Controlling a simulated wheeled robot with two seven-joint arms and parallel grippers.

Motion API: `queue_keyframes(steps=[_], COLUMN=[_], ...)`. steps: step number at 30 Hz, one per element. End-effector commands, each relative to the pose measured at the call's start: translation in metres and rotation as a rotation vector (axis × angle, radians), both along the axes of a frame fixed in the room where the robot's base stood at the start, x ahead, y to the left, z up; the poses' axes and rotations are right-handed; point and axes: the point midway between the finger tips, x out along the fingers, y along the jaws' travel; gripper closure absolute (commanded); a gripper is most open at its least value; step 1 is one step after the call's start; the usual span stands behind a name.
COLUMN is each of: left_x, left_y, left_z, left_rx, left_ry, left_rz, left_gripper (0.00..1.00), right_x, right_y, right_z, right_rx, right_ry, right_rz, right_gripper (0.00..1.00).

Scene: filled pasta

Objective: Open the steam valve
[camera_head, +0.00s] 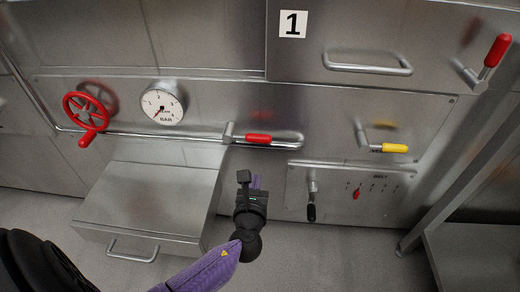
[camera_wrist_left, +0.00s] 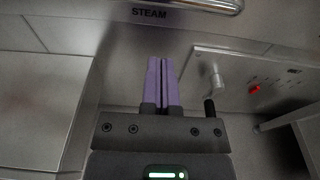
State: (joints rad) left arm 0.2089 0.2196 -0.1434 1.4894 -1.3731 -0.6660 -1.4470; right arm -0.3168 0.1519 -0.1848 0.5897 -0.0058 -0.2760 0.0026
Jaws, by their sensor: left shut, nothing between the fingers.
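A valve lever with a red grip (camera_head: 258,138) lies along the steel pipe (camera_head: 165,136) on the back panel. A STEAM label (camera_wrist_left: 149,13) shows below the bent pipe end (camera_wrist_left: 215,4) in the left wrist view; the red lever is out of that view. My left gripper (camera_head: 256,182), with purple fingers, is below and in front of the red lever, apart from it. Its fingers (camera_wrist_left: 162,62) are shut together with nothing between them. A red handwheel (camera_head: 88,112) stands at the left beside a round BAR gauge (camera_head: 162,105). My right gripper is not in view.
A steel box with a handle (camera_head: 150,205) juts out left of my gripper. A BELT panel with a black-handled lever (camera_head: 311,212) is to the right. A yellow lever (camera_head: 394,148) and another red lever (camera_head: 497,50) are farther right.

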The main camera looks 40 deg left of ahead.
Motion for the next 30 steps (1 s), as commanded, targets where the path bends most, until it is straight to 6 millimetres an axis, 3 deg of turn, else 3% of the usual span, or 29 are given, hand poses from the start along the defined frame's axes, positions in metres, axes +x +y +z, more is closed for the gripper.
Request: queue_keyframes(steps=[7,10,17,21,30], left_x=[0.042,0.059,0.080,0.076,0.072], left_y=[0.026,0.037,0.050,0.047,0.044], left_z=[-0.014,-0.018,-0.018,0.008,0.026], left_rx=[-0.001,0.000,-0.001,-0.002,0.000], left_ry=[0.002,0.003,0.002,-0.006,-0.001], left_rz=[0.002,0.002,0.002,0.000,0.000], left_gripper=[1.00,1.00,1.00,1.00,1.00], right_x=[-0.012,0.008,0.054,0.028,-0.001], right_y=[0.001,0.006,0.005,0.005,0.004], right_z=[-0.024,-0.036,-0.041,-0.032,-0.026], right_rx=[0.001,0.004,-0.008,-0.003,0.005], right_ry=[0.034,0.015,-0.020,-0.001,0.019], right_rz=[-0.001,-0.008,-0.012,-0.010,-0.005], right_gripper=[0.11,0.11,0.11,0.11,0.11])
